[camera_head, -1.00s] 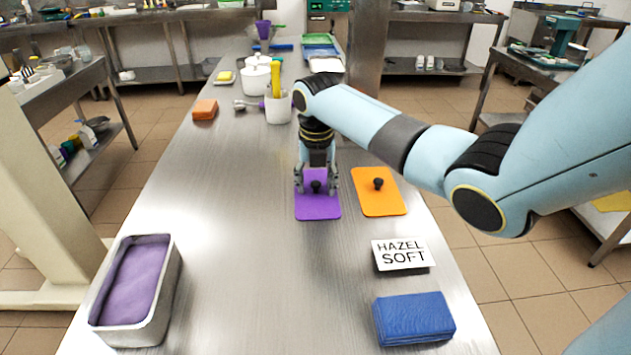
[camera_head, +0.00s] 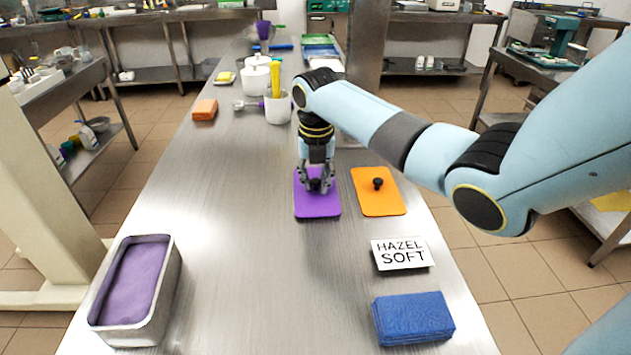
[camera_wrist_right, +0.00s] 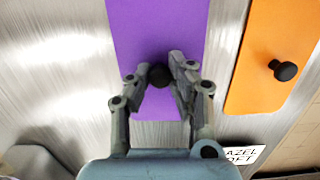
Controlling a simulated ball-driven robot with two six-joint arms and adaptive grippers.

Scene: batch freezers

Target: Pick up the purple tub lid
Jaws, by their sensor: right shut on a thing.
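The purple tub lid (camera_head: 317,206) lies flat on the steel table, with a black knob (camera_wrist_right: 159,75) at its middle. My right gripper (camera_head: 316,184) is over the lid with its fingers shut on the knob. In the right wrist view the gripper's fingertips (camera_wrist_right: 160,76) sit on either side of the knob. The lid looks to be resting on the table; I see no clear gap under it. My left gripper is not in view.
An orange lid (camera_head: 379,197) with a black knob lies just right of the purple one. A metal tub (camera_head: 168,290) of purple contents stands front left. A "HAZEL SOFT" card (camera_head: 402,255) and blue cloths (camera_head: 413,319) lie front right. The table's middle is clear.

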